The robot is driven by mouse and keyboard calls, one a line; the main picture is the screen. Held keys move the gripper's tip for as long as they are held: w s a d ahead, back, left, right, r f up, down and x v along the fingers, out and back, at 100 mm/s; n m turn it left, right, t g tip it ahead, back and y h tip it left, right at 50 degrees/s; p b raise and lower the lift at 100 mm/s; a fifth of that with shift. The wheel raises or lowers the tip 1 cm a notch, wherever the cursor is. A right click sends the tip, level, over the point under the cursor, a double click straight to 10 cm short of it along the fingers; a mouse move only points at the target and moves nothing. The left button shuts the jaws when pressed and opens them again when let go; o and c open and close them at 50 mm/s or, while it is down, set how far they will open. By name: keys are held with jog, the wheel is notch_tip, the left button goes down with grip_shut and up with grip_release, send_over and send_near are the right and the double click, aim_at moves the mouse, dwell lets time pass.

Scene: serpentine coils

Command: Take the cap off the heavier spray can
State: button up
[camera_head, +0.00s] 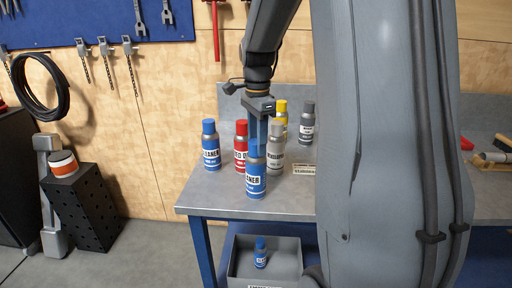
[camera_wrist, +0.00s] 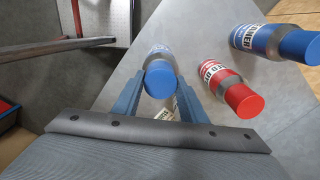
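A blue CLEANER can (camera_head: 256,186) stands upright near the front edge of the bench. My gripper (camera_head: 258,146) points down over its top, with the blue fingers around the cap region. In the wrist view the can's blue cap (camera_wrist: 161,79) lies between the two fingertips of my gripper (camera_wrist: 160,86), with narrow gaps seeming to show; contact is hard to judge. A second blue CLEANER can (camera_head: 211,153) stands to the left; it also shows in the wrist view (camera_wrist: 262,40). A red can (camera_head: 241,158) with a red cap stands behind the front can. Weights cannot be seen.
A grey can (camera_head: 276,156), a yellow can (camera_head: 281,107) and a dark grey can (camera_head: 307,128) stand close behind on the bench (camera_head: 205,197). A grey bin (camera_head: 286,268) below holds a small blue can (camera_head: 260,259). My arm hides the bench's middle.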

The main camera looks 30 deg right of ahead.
jog(key=shift+c, duration=0.9)
jog(key=shift+r, duration=0.1)
